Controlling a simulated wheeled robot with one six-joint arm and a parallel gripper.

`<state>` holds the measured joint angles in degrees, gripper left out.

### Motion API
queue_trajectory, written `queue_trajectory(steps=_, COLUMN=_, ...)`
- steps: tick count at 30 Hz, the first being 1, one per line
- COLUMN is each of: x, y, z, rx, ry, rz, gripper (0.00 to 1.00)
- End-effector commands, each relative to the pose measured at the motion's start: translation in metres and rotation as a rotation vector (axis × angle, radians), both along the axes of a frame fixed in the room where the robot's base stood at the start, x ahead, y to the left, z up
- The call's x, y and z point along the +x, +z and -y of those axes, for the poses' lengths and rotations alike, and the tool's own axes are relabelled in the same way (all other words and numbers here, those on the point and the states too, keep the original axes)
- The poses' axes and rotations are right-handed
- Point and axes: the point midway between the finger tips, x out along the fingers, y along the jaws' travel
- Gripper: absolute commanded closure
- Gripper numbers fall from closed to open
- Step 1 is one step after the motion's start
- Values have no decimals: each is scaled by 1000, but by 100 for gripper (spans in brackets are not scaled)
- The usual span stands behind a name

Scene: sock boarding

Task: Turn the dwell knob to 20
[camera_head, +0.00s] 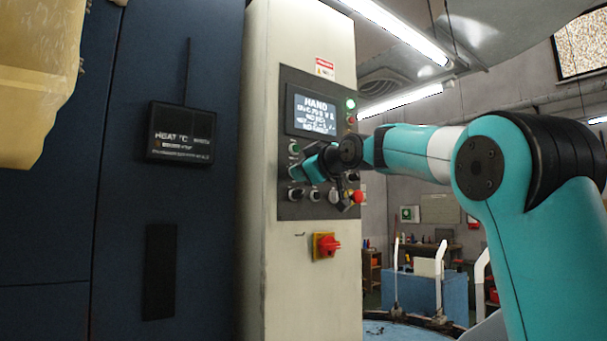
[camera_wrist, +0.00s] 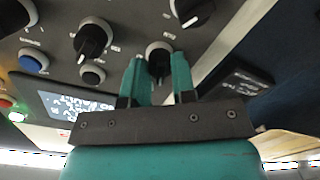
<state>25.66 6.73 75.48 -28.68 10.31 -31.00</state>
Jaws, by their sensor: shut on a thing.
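The control panel (camera_head: 287,80) is on the front of a pale cabinet column. In the head view my gripper (camera_head: 308,172) is at the panel, below the screen, and hides part of the controls. In the wrist view my gripper (camera_wrist: 158,72) has its two teal fingers on either side of a black knob (camera_wrist: 159,55) with a pale base ring, and is shut on it. The knob's label and pointer cannot be read, so I cannot tell its setting or confirm it is the dwell knob.
Other black knobs sit close by: one to the left (camera_wrist: 93,38) and one at upper right (camera_wrist: 190,8). A blue button (camera_wrist: 33,60) is at the left. The lit screen (camera_head: 314,112) is above my gripper. A red-and-yellow switch (camera_head: 326,245) is below the panel.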

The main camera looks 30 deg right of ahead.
Motion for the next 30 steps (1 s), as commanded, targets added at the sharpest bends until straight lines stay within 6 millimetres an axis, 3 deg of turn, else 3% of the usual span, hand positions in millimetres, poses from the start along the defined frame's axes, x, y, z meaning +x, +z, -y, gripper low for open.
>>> queue_trajectory(steps=12, x=0, y=1, z=-1, rx=-7, ry=2, rz=1, gripper=99)
queue_trajectory(steps=13, x=0, y=1, z=-1, rx=-7, ry=2, rz=1, gripper=73)
queue_trajectory(steps=16, x=0, y=1, z=-1, rx=-7, ry=2, rz=2, gripper=50)
queue_trajectory(steps=25, x=-1, y=0, z=0, rx=-6, ry=0, rz=2, gripper=50)
queue_trajectory(steps=30, x=-20, y=0, z=2, rx=-7, ry=-3, rz=3, gripper=50)
